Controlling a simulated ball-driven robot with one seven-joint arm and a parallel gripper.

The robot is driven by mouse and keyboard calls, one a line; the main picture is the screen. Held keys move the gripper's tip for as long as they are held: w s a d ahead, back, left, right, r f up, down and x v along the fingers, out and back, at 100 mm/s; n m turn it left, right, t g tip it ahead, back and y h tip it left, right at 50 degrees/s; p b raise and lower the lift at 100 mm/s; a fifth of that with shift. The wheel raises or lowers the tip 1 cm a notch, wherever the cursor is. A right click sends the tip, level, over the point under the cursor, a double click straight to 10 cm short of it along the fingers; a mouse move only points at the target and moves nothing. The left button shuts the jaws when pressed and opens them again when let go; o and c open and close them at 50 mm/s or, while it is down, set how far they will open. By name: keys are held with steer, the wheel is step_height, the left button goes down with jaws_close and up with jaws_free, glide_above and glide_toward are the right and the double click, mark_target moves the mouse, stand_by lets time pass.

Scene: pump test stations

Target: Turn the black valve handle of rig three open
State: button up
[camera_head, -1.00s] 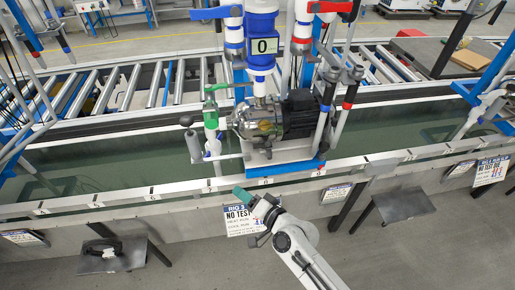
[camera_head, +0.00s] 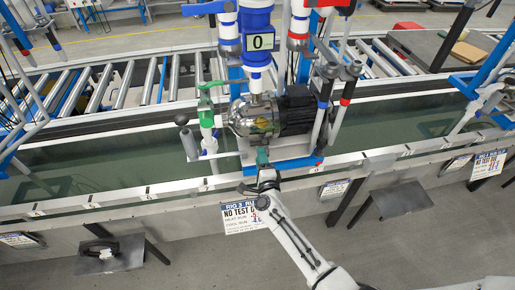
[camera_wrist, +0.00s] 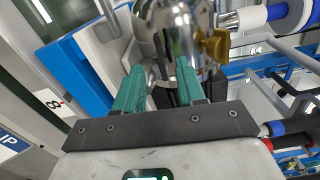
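Rig three's pump stands mid-picture in the head view, with a shiny metal body (camera_head: 253,119) and a black motor (camera_head: 297,108); the rig 3 sign (camera_head: 240,217) hangs below. A black knob-like handle (camera_head: 181,119) is on the thin pipe left of the pump. Two more dark handles, the left one (camera_head: 328,70) and the right one (camera_head: 351,70), top the pipes at right; I cannot tell which is the valve handle.
A green-handled valve (camera_head: 206,100) stands left of the pump. A brass fitting (camera_wrist: 212,45) sits on the metal body. The blue and white column (camera_head: 257,35) rises above it. The trough rim (camera_head: 120,195) runs along the front. Roller conveyors (camera_head: 120,85) lie behind.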

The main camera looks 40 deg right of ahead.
mark_target(259, 143)
steer(key=shift+b+x, duration=0.55)
steer(key=shift+x, duration=2.1)
steer(key=shift+c, duration=0.3)
jaws_close()
